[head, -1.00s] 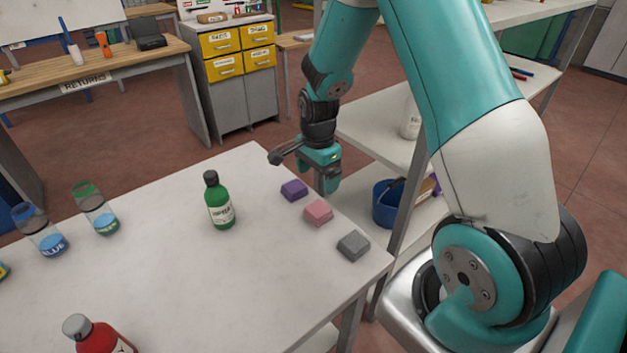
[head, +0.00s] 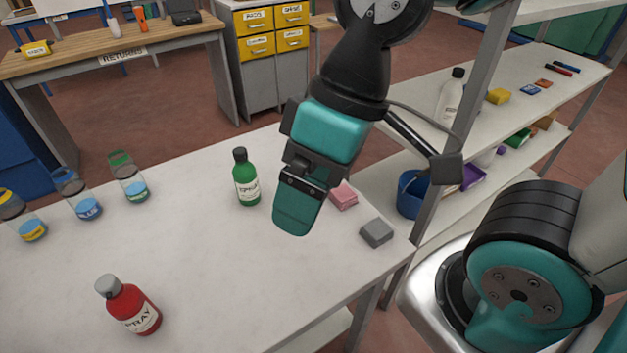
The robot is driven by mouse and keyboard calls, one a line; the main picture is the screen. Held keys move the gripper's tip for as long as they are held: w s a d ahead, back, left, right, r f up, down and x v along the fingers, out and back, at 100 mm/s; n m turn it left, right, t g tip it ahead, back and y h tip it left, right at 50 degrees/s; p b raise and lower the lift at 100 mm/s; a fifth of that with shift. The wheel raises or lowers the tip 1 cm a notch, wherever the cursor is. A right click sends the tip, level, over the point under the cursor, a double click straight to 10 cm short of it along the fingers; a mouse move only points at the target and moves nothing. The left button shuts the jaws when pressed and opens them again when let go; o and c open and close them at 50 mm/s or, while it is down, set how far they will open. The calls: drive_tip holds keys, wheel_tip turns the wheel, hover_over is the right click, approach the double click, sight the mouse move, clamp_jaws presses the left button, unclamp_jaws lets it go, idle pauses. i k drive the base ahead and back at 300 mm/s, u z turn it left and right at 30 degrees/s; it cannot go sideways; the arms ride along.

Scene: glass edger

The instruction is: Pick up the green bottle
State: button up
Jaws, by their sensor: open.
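The green bottle (head: 246,178) stands upright on the white table (head: 225,270), with a dark cap and a white label. My gripper (head: 293,212) hangs over the table just right of the bottle in the picture and appears nearer to the camera. It is open and empty. One teal finger shows pointing down; the other is hidden or unclear from this angle. There is a gap between the gripper and the bottle. The bottle is in full view.
A pink block (head: 343,195) and a grey block (head: 376,232) lie right of my gripper. A red spray bottle (head: 128,304) stands at the front left. Glass jars (head: 129,178) stand at the left. A shelf (head: 500,130) with a blue bucket (head: 411,195) is beyond the right edge.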

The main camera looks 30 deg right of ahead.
sight(244, 174)
drive_tip(key=u, duration=0.15)
drive_tip(key=k, duration=0.45)
drive_tip(key=u, duration=1.4)
drive_tip(key=i, duration=0.7)
drive_tip(key=z, duration=0.6)
drive_tip(key=i, duration=0.45)
drive_tip(key=z, duration=0.45)
